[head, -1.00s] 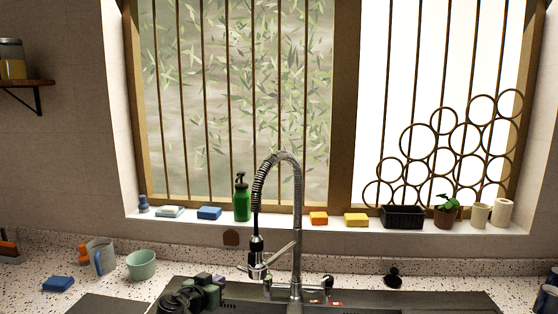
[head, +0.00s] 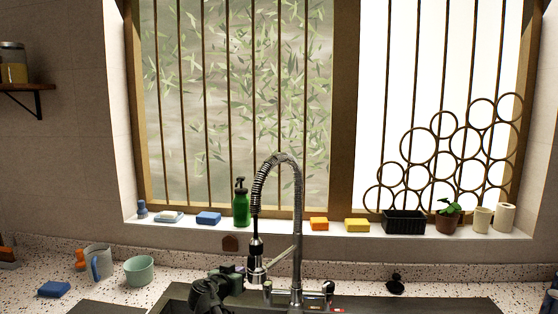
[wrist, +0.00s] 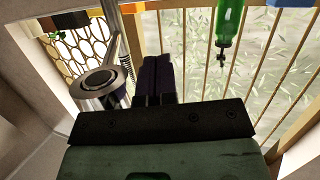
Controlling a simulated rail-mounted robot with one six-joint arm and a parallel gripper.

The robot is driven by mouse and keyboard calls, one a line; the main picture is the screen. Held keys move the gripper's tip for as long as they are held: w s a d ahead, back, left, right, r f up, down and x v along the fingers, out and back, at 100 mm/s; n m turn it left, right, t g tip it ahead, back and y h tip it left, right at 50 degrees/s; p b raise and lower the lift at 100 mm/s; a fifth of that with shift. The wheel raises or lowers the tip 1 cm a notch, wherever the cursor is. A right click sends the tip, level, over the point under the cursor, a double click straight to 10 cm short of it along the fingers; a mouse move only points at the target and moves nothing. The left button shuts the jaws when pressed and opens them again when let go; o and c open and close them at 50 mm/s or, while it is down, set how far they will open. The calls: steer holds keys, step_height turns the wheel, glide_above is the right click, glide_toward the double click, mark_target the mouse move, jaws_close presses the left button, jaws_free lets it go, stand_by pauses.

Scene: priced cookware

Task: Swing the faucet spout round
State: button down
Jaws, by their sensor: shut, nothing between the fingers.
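The chrome faucet (head: 297,235) stands upright behind the sink. Its coiled spout (head: 277,158) arches to the left and ends in a black and chrome spray head (head: 256,258) hanging down. My gripper (head: 241,270) is just left of the spray head's lower end, its fingertips partly hidden by my wrist. In the wrist view, my dark fingers (wrist: 158,78) are closed together and empty. The round chrome end of the spray head (wrist: 98,85) shows close on their left. I cannot tell whether the fingers touch it.
A green soap bottle (head: 241,205), sponges (head: 357,225), a black basket (head: 404,222) and a potted plant (head: 448,216) line the windowsill. A mint bowl (head: 139,271), a mug (head: 98,263) and a blue sponge (head: 54,289) are on the left counter. The dark sink (head: 420,305) lies below.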

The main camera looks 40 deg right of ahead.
steer(key=shift+s+d, duration=0.9)
steer(key=shift+s, duration=0.2)
steer(key=s+d, duration=0.3)
steer(key=s, duration=0.3)
steer(key=shift+s, duration=0.15)
steer(key=shift+r, duration=0.1)
steer(key=s+d, duration=0.4)
steer(key=shift+s+d, duration=0.25)
steer(key=shift+s, duration=0.1)
